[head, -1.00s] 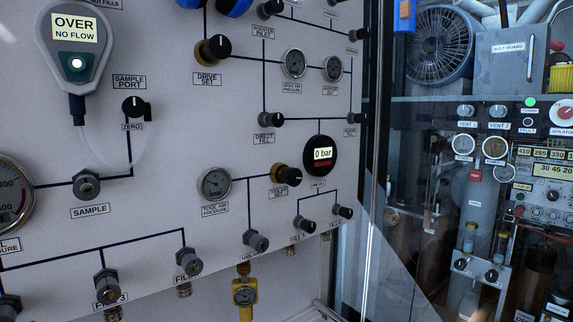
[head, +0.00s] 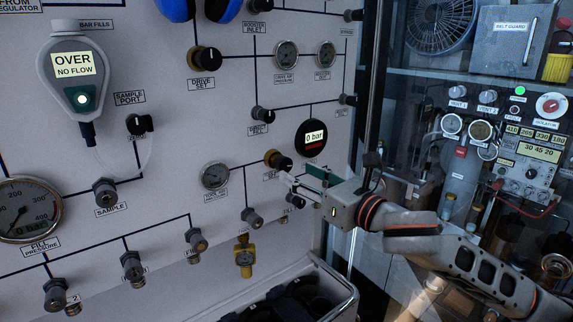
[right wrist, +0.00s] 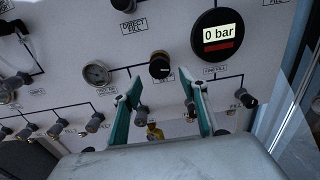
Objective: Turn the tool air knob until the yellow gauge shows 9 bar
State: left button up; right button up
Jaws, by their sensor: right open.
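The black set knob with a brass collar (head: 278,160), beside the tool air pressure gauge (head: 214,176), sticks out of the grey panel; it also shows in the right wrist view (right wrist: 160,65). A smaller grey and black knob (head: 252,217) sits below it, above the yellow gauge (head: 244,259). The yellow gauge is partly hidden between my fingers in the right wrist view (right wrist: 154,131); its reading is too small to tell. My right gripper (head: 303,179) is open and empty, its fingertips just short of the set knob, which appears between them in the wrist view. My left gripper is out of view.
A round display reading 0 bar (head: 311,138) is just above the set knob. Several fill knobs (head: 197,241) line the lower panel. A grey bin (head: 340,301) stands below. A shelf of equipment (head: 470,75) is at the right behind a glass edge.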

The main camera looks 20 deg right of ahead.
aim_at(286, 167)
jog(key=shift+x, duration=2.65)
jog(key=c, duration=1.1)
